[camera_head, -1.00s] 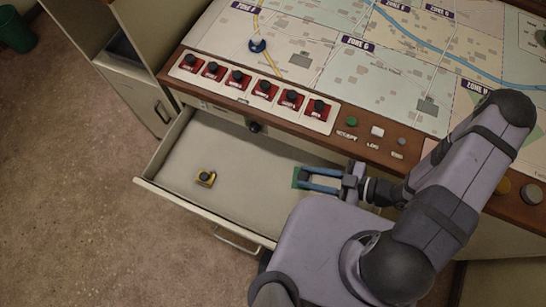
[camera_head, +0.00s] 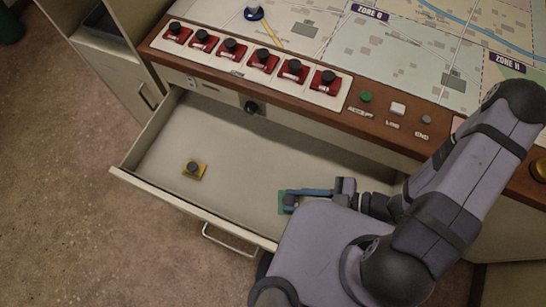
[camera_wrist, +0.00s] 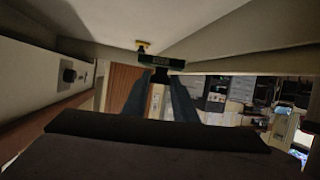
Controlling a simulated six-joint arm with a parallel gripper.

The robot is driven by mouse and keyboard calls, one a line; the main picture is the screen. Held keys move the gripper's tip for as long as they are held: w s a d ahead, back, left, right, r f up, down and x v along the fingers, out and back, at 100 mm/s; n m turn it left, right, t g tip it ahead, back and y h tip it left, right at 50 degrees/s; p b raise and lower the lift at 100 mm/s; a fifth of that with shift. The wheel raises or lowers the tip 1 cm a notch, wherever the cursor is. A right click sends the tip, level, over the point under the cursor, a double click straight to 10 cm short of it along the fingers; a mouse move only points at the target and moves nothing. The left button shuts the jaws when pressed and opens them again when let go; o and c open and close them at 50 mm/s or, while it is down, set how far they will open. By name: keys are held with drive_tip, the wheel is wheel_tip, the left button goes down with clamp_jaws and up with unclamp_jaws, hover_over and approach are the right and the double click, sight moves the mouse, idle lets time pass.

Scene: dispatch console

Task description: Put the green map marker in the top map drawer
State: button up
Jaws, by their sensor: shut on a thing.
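The green map marker (camera_head: 283,207) has a flat green base and a dark knob. My gripper (camera_head: 290,194) is shut on its knob. In the wrist view the green marker (camera_wrist: 148,61) sits between the fingertips (camera_wrist: 160,76). The open map drawer (camera_head: 150,180) is a pale, shallow tray. The green marker is over the right part of its floor; whether it touches the floor I cannot tell. My arm hides the drawer's right end.
A yellow marker (camera_head: 194,169) with a dark knob stands in the drawer's left part; it also shows in the wrist view (camera_wrist: 142,46). The drawer floor between the markers is clear. The console edge (camera_head: 290,105) with red switches (camera_head: 264,62) overhangs the drawer's back.

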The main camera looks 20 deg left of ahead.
drive_tip(key=shift+f+b, duration=0.5)
drive_tip(key=shift+f, duration=4.45)
drive_tip(key=shift+f, duration=0.1)
drive_tip(key=o, duration=1)
drive_tip(key=shift+o, duration=0.2)
drive_tip(key=shift+v, duration=3.8)
